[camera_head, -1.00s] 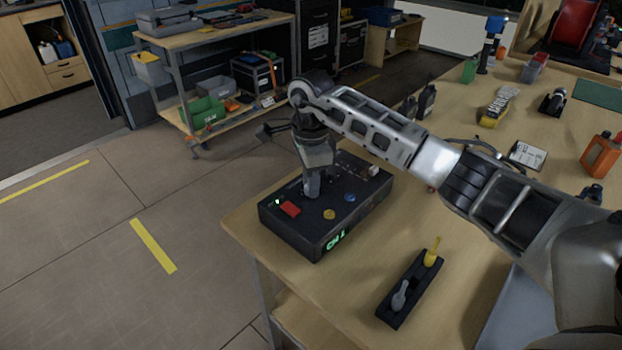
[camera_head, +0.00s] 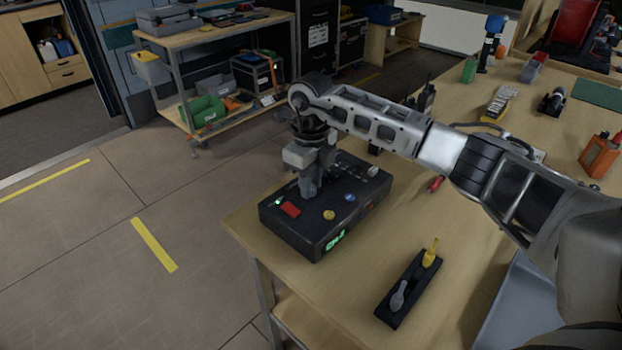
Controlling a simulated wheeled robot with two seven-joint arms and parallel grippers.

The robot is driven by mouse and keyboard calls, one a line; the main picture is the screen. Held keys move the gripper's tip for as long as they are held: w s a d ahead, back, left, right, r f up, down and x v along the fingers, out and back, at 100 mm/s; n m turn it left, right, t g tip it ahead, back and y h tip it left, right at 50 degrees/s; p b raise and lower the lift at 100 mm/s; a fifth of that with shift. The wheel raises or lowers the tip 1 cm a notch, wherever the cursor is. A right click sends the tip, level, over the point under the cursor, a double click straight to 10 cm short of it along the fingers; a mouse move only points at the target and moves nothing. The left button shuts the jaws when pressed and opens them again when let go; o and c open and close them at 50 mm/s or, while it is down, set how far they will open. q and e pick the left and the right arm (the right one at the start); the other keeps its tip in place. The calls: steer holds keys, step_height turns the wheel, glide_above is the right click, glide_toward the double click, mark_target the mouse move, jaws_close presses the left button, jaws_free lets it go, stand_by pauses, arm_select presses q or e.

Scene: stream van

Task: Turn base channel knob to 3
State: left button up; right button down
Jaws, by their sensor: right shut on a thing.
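The base unit is a black box (camera_head: 298,233) on the near left corner of the wooden table. Its top carries a red button (camera_head: 290,209), a yellow button (camera_head: 328,215), a blue button (camera_head: 350,197) and a small green light. A green display (camera_head: 335,240) glows on its front side; its text is too small to read surely. My right gripper (camera_head: 308,192) points down onto the box top, behind the red button. It is shut on what appears to be the channel knob, which its fingers hide. My left gripper is not in view.
A black holder (camera_head: 400,305) with a yellow and a grey handle stands in front of the box. A red-handled tool (camera_head: 436,183), an orange container (camera_head: 598,155) and a yellow item (camera_head: 494,108) lie farther right. Free tabletop lies between the box and the holder.

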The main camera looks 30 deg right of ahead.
steer(key=shift+r+m+p, duration=0.1)
steer(key=shift+m+p, duration=0.2)
steer(key=shift+m, duration=1.9)
steer(key=c, duration=1.2)
jaws_free()
step_height(320, 180, up, 16)
steer(key=b, duration=0.1)
